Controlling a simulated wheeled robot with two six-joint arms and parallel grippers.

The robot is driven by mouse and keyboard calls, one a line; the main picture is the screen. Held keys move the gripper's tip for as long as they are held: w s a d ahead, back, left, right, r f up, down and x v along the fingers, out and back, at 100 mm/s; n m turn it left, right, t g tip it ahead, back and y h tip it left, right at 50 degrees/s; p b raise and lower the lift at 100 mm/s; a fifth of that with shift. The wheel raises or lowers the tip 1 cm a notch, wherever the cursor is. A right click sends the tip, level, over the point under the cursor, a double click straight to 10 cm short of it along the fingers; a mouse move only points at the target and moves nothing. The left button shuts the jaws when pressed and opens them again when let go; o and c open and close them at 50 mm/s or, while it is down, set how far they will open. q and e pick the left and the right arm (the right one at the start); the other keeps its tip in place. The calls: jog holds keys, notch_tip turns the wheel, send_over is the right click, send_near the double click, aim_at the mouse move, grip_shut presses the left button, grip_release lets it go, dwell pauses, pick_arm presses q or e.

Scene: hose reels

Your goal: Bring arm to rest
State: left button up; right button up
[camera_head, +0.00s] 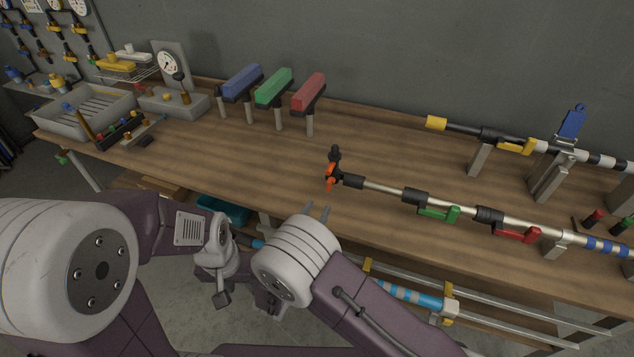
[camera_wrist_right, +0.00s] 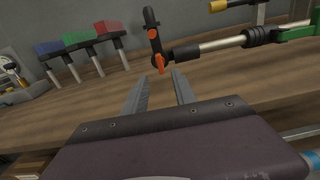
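My right gripper (camera_head: 317,207) is open at the front edge of the wooden workbench (camera_head: 390,158). In the right wrist view its two fingers (camera_wrist_right: 158,78) stand apart with nothing between them. The black and orange fitting (camera_head: 332,172) on the end of the nearer metal pipe is just beyond the fingertips, apart from them. My left gripper (camera_head: 222,298) hangs low in front of the bench, partly hidden by my arm links, and its fingers cannot be made out clearly.
The nearer pipe (camera_head: 380,186) carries green and red valve handles. Blue, green and red blocks (camera_head: 273,86) stand on posts behind. A grey tray (camera_head: 85,113) and a gauge block (camera_head: 170,72) are at the left. Horizontal pipes (camera_head: 410,295) run below the bench top. The middle bench top is clear.

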jog(key=w+d+r+m+g+h+p, duration=0.1)
jog(key=w+d+r+m+g+h, duration=0.15)
jog(key=d+r, duration=0.35)
jog(key=w+d+r+m+g+h, duration=0.1)
jog(key=d+r+m+h, duration=0.25)
jog(key=d, duration=0.45)
jog(key=s+d+r+m+g+h, duration=0.1)
jog(key=s+d+m+g, duration=0.25)
jog(key=d, duration=0.35)
jog(key=s+d+r+m+g+h, duration=0.1)
jog(key=s+d+m+g, duration=0.25)
jog(key=d, duration=0.45)
jog(key=s+d+f+m+g+y+p, duration=0.1)
jog(key=s+d+f+m+g+y, duration=0.2)
jog(key=s, duration=0.4)
jog(key=s+d+f+m+g+y+p, duration=0.1)
jog(key=s+d+f+m+g, duration=0.1)
jog(key=s+m+g, duration=0.4)
jog(key=s+a+f+m+y, duration=0.3)
jog(key=s+y, duration=0.1)
jog(key=s, duration=0.1)
jog(key=w+a+f+m+t+y, duration=0.1)
jog(key=a+f+m+t+y, duration=0.1)
jog(key=a, duration=0.4)
jog(key=w+a+f+m+t+y, duration=0.1)
jog(key=a+f+m+y, duration=0.1)
jog(key=a+m+y, duration=0.2)
jog(key=shift+w+a+m+t, duration=0.4)
jog(key=shift+a+m, duration=0.2)
jog(key=shift+a, duration=0.35)
